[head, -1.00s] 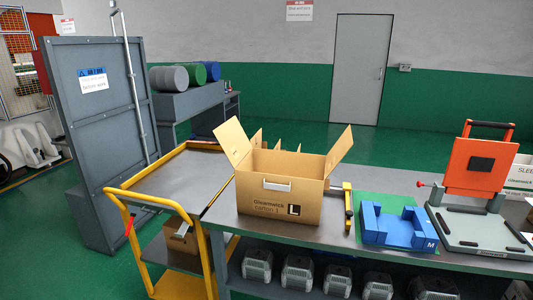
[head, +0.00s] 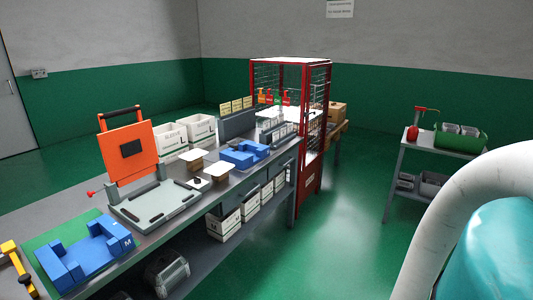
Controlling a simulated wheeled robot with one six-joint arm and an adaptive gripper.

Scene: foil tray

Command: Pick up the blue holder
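Two blue holders show in the head view. One blue holder (head: 83,255) with raised blocks and a white letter M lies on a green mat (head: 48,238) at the near left end of the bench. A second blue holder (head: 245,153) of similar shape sits farther along the bench, near its far right end. A white and teal part at the right edge looks like my own arm. My gripper is not in view, so its state does not show.
An orange press-like fixture (head: 128,150) on a grey base stands between the two holders. White-topped small blocks (head: 216,172) and white boxes (head: 195,127) are also on the bench (head: 150,238). A red mesh cage (head: 318,130) stands beyond it. Green floor (head: 340,240) is clear before the bench.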

